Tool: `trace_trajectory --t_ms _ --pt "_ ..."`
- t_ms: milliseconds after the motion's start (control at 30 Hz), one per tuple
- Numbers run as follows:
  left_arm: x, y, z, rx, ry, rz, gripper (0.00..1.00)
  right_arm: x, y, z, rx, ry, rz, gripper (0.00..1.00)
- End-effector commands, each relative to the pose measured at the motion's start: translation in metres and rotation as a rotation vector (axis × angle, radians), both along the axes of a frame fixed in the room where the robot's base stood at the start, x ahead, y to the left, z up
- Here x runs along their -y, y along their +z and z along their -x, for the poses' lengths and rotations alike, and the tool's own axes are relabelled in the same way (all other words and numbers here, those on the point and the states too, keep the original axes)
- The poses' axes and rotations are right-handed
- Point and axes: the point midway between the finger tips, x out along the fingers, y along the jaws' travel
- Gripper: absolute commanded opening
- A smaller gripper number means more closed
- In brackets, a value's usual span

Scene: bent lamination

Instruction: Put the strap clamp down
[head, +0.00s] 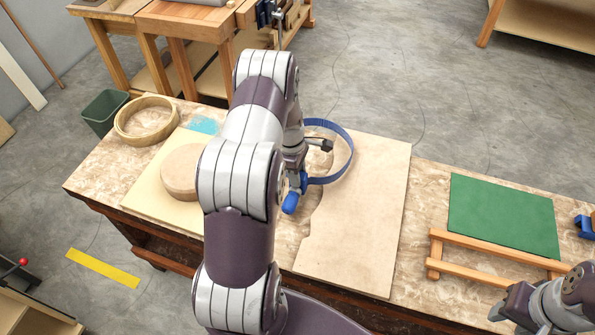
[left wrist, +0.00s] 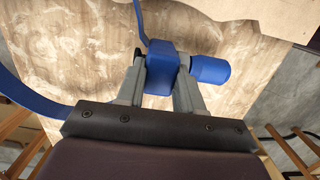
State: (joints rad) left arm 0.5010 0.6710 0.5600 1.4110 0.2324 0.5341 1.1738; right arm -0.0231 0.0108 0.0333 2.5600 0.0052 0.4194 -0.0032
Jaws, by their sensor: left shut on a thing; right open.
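The strap clamp is blue, with its strap loop (head: 348,150) curving behind and right of my left arm in the head view and its handle (head: 291,203) low beside the gripper. My left gripper (head: 302,181) is shut on the clamp. In the left wrist view, the clamp's blue body (left wrist: 162,66) sits between the fingers of my left gripper (left wrist: 161,88), with the blue knob (left wrist: 210,70) sticking out to the right. The strap also passes at the left edge. My arm hides part of the loop. My right gripper (head: 505,303) is at the lower right, open, away from the clamp.
The workbench (head: 430,190) carries a pale board (head: 360,220) under and right of the clamp. A round wooden form (head: 181,172) on another board and a bent wooden ring (head: 146,120) lie left. A green mat (head: 503,215) and wooden rack (head: 490,248) lie right.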

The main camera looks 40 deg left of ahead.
Motion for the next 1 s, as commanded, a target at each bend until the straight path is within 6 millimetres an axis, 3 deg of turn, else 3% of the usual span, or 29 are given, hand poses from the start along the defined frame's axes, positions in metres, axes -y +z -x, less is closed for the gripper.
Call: trace_trajectory --t_ms 200,233,300,567,667,700,1000 --pt "0.000 -0.007 0.000 0.001 0.000 0.000 0.09 0.000 -0.005 0.000 0.000 0.000 0.000 0.43" --pt "0.000 -0.006 0.000 0.000 0.000 0.000 0.46 0.000 -0.004 0.000 0.000 0.000 0.000 0.43" --pt "0.000 -0.006 0.000 0.000 0.000 0.000 0.62 0.000 -0.003 0.000 0.000 0.000 0.000 0.43" --pt "0.000 -0.005 0.000 0.000 0.000 0.000 0.62 0.000 -0.003 0.000 0.000 0.000 0.000 0.43" --pt "0.000 0.008 0.000 0.001 0.000 0.000 0.62 0.000 0.006 0.000 0.000 0.000 0.000 0.43" --pt "-0.001 0.011 -0.001 0.003 -0.001 -0.002 0.62 0.000 0.000 0.000 0.001 0.000 0.000 0.43" --pt "-0.010 0.088 0.003 0.004 -0.001 -0.002 0.62 0.000 -0.019 0.000 0.000 0.000 0.000 0.43"
